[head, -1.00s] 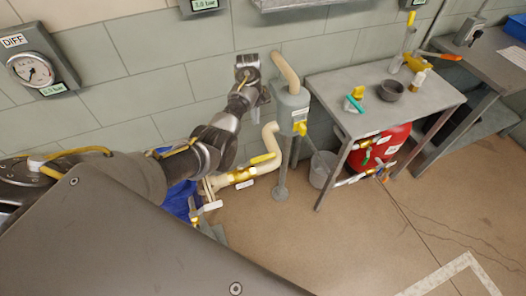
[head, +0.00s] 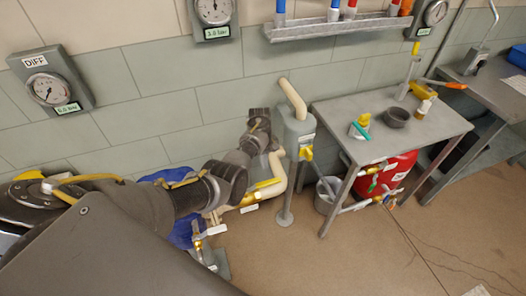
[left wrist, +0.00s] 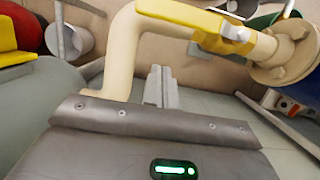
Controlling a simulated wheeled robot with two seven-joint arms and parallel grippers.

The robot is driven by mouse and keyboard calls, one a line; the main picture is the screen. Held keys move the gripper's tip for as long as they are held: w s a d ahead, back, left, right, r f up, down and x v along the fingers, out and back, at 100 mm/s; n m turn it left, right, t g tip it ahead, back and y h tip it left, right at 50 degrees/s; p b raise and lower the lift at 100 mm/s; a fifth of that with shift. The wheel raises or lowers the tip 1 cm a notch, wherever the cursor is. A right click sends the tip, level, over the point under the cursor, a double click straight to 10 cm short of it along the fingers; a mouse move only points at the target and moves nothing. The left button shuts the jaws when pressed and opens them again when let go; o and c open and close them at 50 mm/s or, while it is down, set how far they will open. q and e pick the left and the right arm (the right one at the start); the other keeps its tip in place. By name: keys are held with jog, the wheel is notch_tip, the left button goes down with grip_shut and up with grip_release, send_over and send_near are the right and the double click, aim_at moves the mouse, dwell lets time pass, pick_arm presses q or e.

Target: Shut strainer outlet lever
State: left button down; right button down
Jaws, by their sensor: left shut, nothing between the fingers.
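The lever (left wrist: 185,14) also shows at the top of the left wrist view. My left gripper (head: 259,130) is left of the strainer, above the lever and apart from it. Its shut, empty fingers (left wrist: 160,88) show beside the cream pipe. My right gripper is not in view.
Another yellow lever (head: 307,153) is on the strainer's front, above a grey bucket (head: 325,192). A metal table (head: 350,110) with small items stands right, a red tank (head: 395,172) under it. A blue unit (head: 183,235) is partly hidden by my arm. Floor in front is clear.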

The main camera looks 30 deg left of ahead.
aim_at(262, 185)
pick_arm(q)
jog(key=s+d+p, duration=0.1)
jog(key=s+d+f+p, duration=0.1)
jog(key=s+d, duration=0.1)
jog(key=shift+d+p, duration=0.1)
jog(key=shift+p, duration=0.3)
jog(key=shift+d, duration=0.2)
